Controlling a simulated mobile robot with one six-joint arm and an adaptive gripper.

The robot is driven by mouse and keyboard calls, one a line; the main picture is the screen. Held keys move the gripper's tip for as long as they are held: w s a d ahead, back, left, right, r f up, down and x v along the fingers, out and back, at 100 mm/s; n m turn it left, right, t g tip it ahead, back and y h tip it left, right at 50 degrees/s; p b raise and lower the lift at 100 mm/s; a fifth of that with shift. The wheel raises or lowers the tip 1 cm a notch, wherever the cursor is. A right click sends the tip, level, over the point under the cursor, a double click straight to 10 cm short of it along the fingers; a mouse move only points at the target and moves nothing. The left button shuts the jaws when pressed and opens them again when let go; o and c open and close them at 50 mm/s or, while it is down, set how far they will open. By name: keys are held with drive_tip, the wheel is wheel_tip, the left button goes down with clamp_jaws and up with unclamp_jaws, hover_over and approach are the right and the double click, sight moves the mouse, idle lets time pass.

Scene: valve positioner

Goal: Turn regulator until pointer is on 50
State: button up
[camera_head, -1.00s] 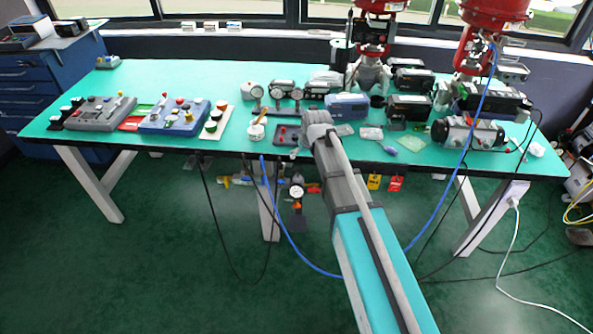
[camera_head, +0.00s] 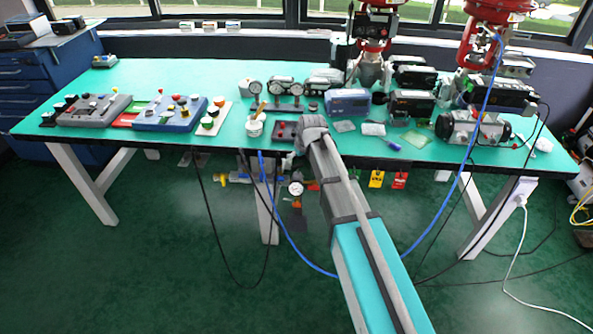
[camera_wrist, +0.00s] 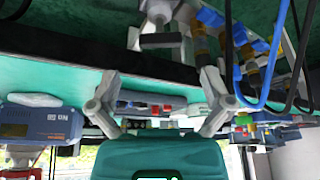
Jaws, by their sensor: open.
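The regulator (camera_head: 297,205) hangs below the table's front edge in the head view, with an orange part under its round white-faced gauge (camera_head: 296,188). The pointer is too small to read. My gripper's two grey fingers (camera_wrist: 160,103) show in the wrist view, spread wide with nothing between them. In the head view my arm's end is at the table's front edge, above and to the right of the gauge, and the fingers cannot be made out. A white and grey fitting (camera_wrist: 160,38) shows at the top of the wrist view, apart from the fingers; I cannot tell whether it is the regulator.
Blue hoses (camera_head: 283,222) and dark cables hang in front of the table near the gauge. Yellow (camera_head: 376,179) and red (camera_head: 399,180) tags hang to the right. Control boxes and instruments crowd the tabletop. Hoses (camera_wrist: 264,60) also show at the right in the wrist view.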

sight(297, 165)
drive_tip(key=shift+b+x, duration=2.7)
drive_tip(key=shift+x, duration=0.5)
drive_tip(key=c, duration=1.1)
drive_tip(key=shift+m, duration=0.3)
